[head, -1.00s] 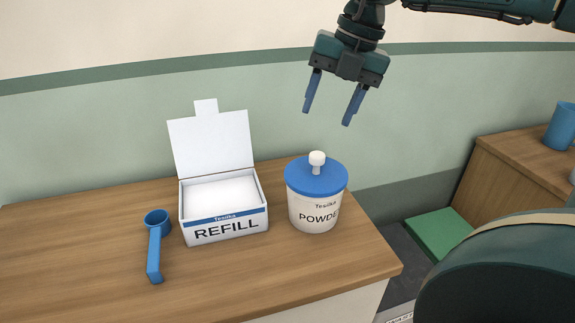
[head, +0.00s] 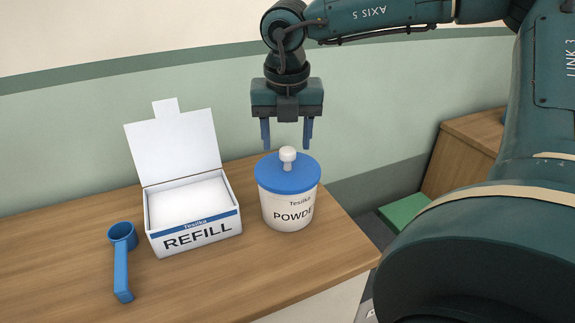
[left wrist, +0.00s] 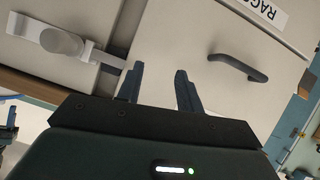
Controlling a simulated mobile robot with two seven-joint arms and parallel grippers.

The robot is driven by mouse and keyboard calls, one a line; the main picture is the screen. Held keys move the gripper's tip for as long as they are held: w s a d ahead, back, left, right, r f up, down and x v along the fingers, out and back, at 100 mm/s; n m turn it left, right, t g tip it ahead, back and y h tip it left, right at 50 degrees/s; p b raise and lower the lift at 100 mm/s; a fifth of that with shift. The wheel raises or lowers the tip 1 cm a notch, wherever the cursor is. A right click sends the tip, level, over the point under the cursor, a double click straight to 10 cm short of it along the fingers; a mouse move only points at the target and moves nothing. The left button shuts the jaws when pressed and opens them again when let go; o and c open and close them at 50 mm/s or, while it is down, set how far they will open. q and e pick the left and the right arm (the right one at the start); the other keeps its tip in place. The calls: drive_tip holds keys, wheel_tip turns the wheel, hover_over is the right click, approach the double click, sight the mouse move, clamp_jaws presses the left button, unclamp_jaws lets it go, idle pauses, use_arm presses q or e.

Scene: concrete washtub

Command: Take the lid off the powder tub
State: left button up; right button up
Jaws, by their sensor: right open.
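The powder tub (head: 288,211) is a white round tub marked "POWDE…" that stands upright near the right end of the wooden counter. Its blue lid (head: 268,176) is on, with a white knob (head: 288,155) standing up from the middle. My right gripper (head: 287,144) is open and empty, pointing straight down, its two blue fingers on either side of the knob's line, with tips about level with the knob's top in the picture. I cannot tell their exact depth. My left gripper (left wrist: 158,78) shows only in the left wrist view, open and empty in front of pale cabinet doors.
A white refill box (head: 190,222) with its flap up stands left of the tub. A blue scoop (head: 122,262) lies farther left. The counter's (head: 215,280) right edge is close to the tub. The left wrist view shows a dark door handle (left wrist: 238,68).

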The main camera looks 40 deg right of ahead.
sight(288, 150)
wheel_tip(288, 150, down, 4)
drive_tip(key=shift+d+r, duration=0.1)
drive_tip(key=shift+r, duration=0.05)
drive_tip(key=c, duration=1)
